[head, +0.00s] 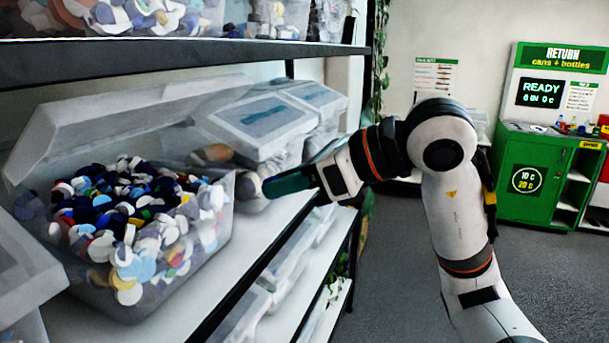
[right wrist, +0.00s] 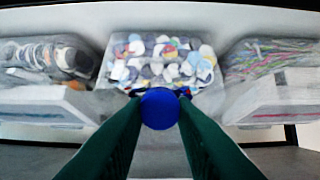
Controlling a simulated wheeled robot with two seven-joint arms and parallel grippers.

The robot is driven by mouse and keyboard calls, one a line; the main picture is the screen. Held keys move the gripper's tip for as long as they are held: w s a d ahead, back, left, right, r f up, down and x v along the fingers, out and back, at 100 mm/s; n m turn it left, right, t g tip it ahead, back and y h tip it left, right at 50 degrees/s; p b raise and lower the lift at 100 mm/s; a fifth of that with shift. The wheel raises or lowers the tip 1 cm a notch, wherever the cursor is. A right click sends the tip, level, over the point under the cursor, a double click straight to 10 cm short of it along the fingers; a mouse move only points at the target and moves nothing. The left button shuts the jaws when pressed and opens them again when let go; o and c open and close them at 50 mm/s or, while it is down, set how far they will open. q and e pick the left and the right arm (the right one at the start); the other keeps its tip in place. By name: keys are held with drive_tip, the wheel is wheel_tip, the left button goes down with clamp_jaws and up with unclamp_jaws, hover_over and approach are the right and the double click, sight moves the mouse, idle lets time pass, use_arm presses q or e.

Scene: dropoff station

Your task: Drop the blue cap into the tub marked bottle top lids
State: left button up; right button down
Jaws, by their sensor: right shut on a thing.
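The blue cap (right wrist: 160,109) is small and round. In the right wrist view it sits between the two dark green fingertips of my right gripper (right wrist: 157,112), which is shut on it. In the head view my right gripper (head: 266,186) is at the shelf edge, to the right of an open clear tub (head: 172,290) full of mixed bottle caps, and outside it. I cannot make out the cap there. The same kind of cap-filled tub (right wrist: 210,101) shows beyond the cap in the right wrist view. I can read no marking on it. My left gripper is not in view.
A raised translucent lid (head: 100,120) stands behind the open tub. Lidded tubs (head: 265,122) sit farther along the shelf, and an upper shelf (head: 170,58) hangs above. In the right wrist view, tubs flank the cap-filled one. A green return machine (head: 535,180) stands at the right.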

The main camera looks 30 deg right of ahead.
drive_tip(key=w+a+p, duration=0.2)
drive_tip(key=w+a, duration=0.3)
drive_tip(key=w, duration=0.2)
hover_over(185, 208)
drive_tip(key=shift+w+f, duration=0.25)
drive_tip(key=shift+f, duration=0.2)
drive_tip(key=shift+w+f, duration=0.2)
drive_tip(key=shift+f, duration=0.25)
drive_tip(key=c, duration=1.1)
unclamp_jaws()
drive_tip(key=b+v, duration=0.4)
drive_tip(key=v, duration=0.8)
